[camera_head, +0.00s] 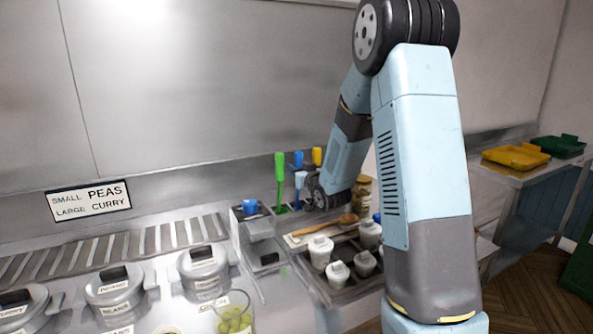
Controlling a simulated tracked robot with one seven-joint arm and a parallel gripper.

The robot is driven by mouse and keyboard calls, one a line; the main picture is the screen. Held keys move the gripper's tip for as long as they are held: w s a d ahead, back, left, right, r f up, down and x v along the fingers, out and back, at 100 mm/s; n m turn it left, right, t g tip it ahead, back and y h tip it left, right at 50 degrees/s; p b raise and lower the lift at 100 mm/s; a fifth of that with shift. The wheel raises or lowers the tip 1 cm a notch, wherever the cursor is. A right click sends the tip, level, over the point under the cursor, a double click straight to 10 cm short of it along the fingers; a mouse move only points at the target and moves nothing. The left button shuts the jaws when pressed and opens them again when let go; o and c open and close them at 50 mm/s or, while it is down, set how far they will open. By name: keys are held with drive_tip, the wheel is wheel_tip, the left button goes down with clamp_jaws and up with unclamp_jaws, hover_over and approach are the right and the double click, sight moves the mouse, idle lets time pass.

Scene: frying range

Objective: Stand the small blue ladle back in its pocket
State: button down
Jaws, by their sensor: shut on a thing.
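My gripper (308,198) is at the end of my arm, low near the back of the counter. It is shut on a light-blue handle, which I take to be the small blue ladle (300,179); the handle stands roughly upright at the jaws. The fingertips are too small and dark to see clearly, and the ladle's lower end is hidden. A green handle (280,168) stands just left of it. A darker blue handle (297,158) and a yellow-orange handle (317,156) stand behind. I cannot make out which pocket is the small blue ladle's.
A steel box with a blue item (250,206) on top stands left of the gripper. Lidded, labelled containers (204,268) fill the left. A jar (362,191) stands close right of the gripper.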

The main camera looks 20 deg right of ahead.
drive_tip(key=c, duration=0.8)
unclamp_jaws()
drive_tip(key=s+r+g+h, duration=0.1)
drive_tip(key=s+r+g, duration=0.2)
drive_tip(key=s, duration=1.1)
drive_tip(key=s+r+m+g+h, duration=0.1)
drive_tip(key=s+r+g, duration=0.2)
drive_tip(key=s, duration=1.2)
drive_tip(key=s+r+m+g+h, duration=0.1)
drive_tip(key=s+r+g, duration=0.2)
drive_tip(key=s, duration=1.2)
drive_tip(key=shift+a+r+g, duration=0.1)
drive_tip(key=shift+r+g, duration=0.1)
drive_tip(key=shift+g, duration=0.5)
drive_tip(key=shift+a+r+g, duration=0.1)
drive_tip(key=shift+r+g, duration=0.05)
drive_tip(key=shift+g, duration=0.55)
